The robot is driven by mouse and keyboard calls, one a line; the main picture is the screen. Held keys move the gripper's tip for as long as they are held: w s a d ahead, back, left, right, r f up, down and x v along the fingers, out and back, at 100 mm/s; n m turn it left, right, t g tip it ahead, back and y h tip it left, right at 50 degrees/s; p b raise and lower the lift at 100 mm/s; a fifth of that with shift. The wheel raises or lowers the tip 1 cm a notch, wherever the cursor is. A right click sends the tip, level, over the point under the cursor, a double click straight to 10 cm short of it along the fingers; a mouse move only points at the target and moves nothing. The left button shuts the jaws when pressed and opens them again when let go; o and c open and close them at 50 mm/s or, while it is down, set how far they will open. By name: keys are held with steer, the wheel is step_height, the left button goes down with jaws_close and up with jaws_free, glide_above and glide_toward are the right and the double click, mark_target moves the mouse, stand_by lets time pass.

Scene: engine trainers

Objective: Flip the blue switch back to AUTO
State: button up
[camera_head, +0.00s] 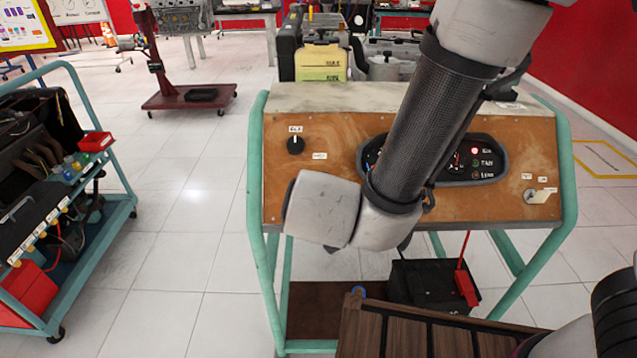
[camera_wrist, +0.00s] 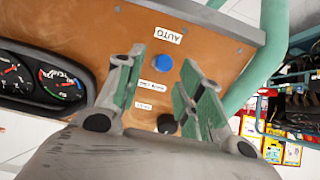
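The blue switch (camera_wrist: 163,63) shows in the wrist view as a round blue cap on the wooden panel. The AUTO label (camera_wrist: 162,34) is above it and appears upside down. My gripper (camera_wrist: 162,58) is open, with its two green-padded fingers apart. In the picture the blue cap lies between the fingertips; contact cannot be told. Which way the switch is set cannot be told. In the head view my arm covers the middle of the panel (camera_head: 345,130), and neither the switch nor my fingers can be made out.
The wrist view also shows a gauge cluster (camera_wrist: 42,80) to the left and a black knob (camera_wrist: 167,123) below the switch. A teal cart (camera_head: 95,215) stands left, beyond open floor.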

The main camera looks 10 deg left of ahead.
step_height(320, 180, up, 8)
stand_by(0.5)
